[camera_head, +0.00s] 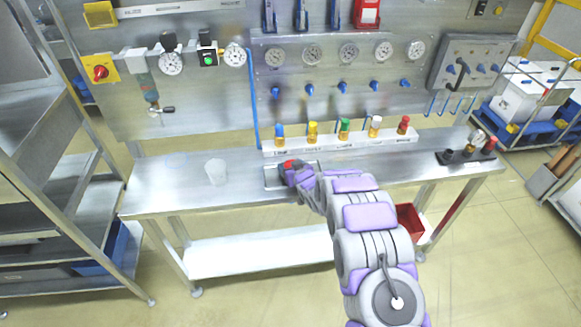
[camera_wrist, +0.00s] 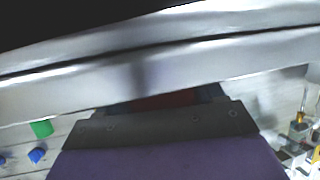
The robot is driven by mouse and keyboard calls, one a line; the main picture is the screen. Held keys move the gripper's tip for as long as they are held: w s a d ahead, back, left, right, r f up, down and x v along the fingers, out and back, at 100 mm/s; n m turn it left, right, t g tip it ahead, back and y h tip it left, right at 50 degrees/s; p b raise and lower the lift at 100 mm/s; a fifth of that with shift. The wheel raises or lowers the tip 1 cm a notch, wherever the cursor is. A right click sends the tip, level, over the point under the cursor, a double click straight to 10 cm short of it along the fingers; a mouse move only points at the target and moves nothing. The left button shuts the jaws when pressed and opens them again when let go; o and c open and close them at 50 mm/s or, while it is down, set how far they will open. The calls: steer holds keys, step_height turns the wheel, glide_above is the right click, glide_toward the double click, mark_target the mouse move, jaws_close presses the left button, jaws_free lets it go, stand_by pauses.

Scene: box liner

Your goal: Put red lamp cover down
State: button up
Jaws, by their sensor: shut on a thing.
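My gripper (camera_head: 290,170) is low over the steel workbench (camera_head: 185,188), at the shallow metal tray (camera_head: 272,179) in its middle. It is shut on a small red piece, the red lamp cover (camera_head: 289,162). In the wrist view only a dark red strip of the cover (camera_wrist: 165,102) shows beyond the gripper's edge; the rest is hidden. I cannot tell whether the cover touches the tray. A black holder (camera_head: 455,158) with a red-topped piece stands at the bench's right end.
A white rack (camera_head: 340,141) with several coloured-topped pieces stands along the back of the bench. A clear cup (camera_head: 215,171) stands left of the tray. A panel with gauges (camera_head: 349,52) rises behind. The bench's left part is mostly clear.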

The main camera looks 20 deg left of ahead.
steer(key=shift+f, duration=0.1)
steer(key=o, duration=1)
steer(key=shift+o, duration=0.2)
steer(key=shift+d+r, duration=0.2)
steer(key=shift+d, duration=0.05)
steer(key=p+v, duration=0.1)
steer(key=v, duration=0.9)
steer(key=shift+s+r, duration=0.1)
steer(key=shift+s+d+r, duration=0.15)
steer(key=shift+s+d, duration=0.25)
steer(key=shift+s, duration=0.15)
